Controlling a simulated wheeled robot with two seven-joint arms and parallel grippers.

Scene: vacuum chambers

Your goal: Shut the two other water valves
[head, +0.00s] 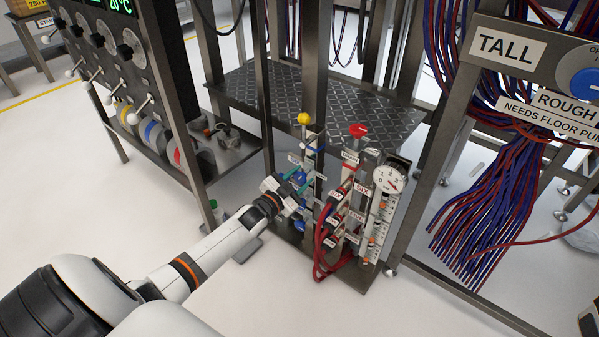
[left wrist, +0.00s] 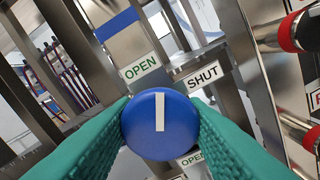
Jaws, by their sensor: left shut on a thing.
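My left gripper (head: 298,190) reaches from the left to the valve column at the middle of the head view. In the left wrist view, its teal fingers are shut on a round blue valve knob (left wrist: 160,122), one finger on each side. The white line on the knob runs upright in that picture. An OPEN label (left wrist: 139,67) is above left of the knob and a SHUT label (left wrist: 202,75) above right. Another OPEN label (left wrist: 191,159) shows below. In the head view, another blue knob (head: 299,226) sits lower on the column. My right gripper is not in view.
A yellow knob (head: 303,118) tops the column. Beside it on the right are a red knob (head: 357,130), red hoses (head: 322,243) and a round gauge (head: 390,178). Steel posts stand close around. A panel with levers (head: 105,45) is at left. White floor is open in front.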

